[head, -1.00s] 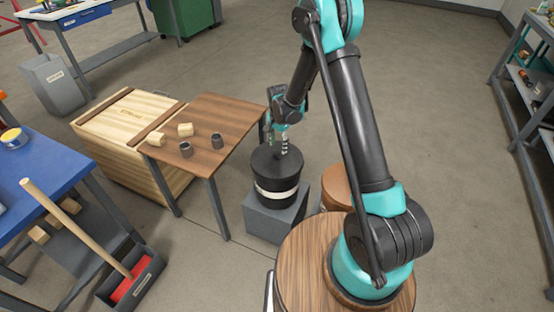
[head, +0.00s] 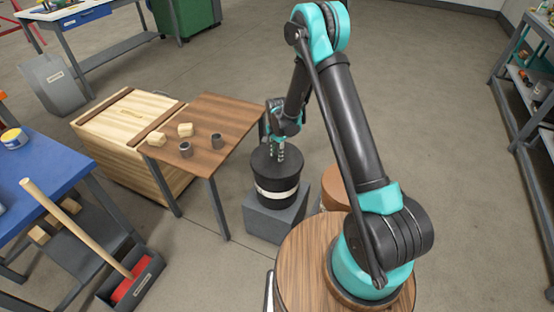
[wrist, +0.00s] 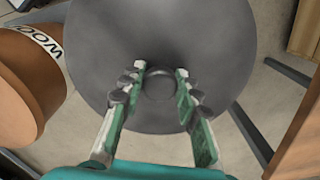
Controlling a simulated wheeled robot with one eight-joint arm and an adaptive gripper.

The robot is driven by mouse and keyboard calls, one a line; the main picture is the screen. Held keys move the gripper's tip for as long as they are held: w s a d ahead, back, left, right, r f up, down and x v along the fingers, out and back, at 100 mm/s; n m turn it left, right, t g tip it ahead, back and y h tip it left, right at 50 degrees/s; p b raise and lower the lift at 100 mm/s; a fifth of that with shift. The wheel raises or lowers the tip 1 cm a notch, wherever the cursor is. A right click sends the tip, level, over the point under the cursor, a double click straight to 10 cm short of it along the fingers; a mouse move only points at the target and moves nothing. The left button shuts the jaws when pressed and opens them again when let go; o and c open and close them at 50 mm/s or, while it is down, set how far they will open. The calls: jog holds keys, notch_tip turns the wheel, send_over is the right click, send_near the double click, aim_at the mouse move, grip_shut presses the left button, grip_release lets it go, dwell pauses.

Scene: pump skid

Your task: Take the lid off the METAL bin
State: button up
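A black bin (head: 275,185) with a white band stands upright on a grey block. Its label is not legible in the head view. Its round dark lid (head: 264,164) is on top, and the lid fills the middle of the wrist view (wrist: 215,40). A small round knob (wrist: 159,84) sits at the lid's centre. My gripper (wrist: 160,70) is open over the lid, with one finger on each side of the knob; it also shows in the head view (head: 277,155). I cannot tell whether the fingers touch the knob.
A brown bin (wrist: 25,90) lettered "WOO", the rest cut off, stands beside the black bin. The grey block (head: 270,222) is under the black bin. A small wooden table (head: 225,115) with two wooden blocks and two dark cups is left of it. Open floor lies behind.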

grip_shut()
jog(key=shift+r, duration=0.1)
